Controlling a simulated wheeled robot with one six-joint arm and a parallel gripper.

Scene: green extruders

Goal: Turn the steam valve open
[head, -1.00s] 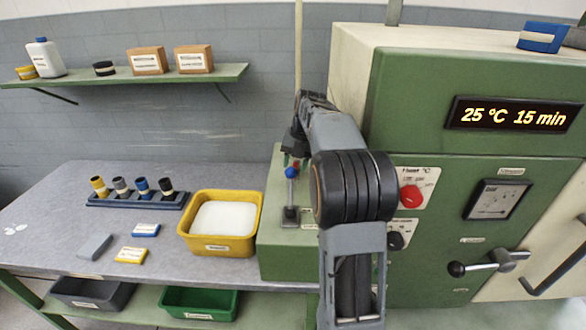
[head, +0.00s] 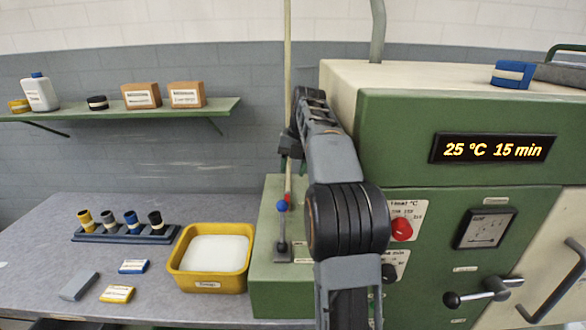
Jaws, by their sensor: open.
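The green machine cabinet (head: 400,120) fills the right side of the head view. On its front, a lever with a black ball end (head: 484,293) points left, roughly level; I cannot read its label, so I cannot tell whether it is the steam valve. An upright lever with a blue ball (head: 282,228) stands on the low green block left of my arm, with something red just behind it. My gripper (head: 289,160) is beyond my forearm, above that block and well left of the black-ball lever. It is small and partly hidden; it is open, with nothing seen in it.
The cabinet front also has a red knob (head: 401,229), a black knob, a gauge (head: 485,229) and a display (head: 493,149) reading 25 °C 15 min. A door handle (head: 560,285) sticks out at right. A yellow bin (head: 207,284) and small items occupy the left table.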

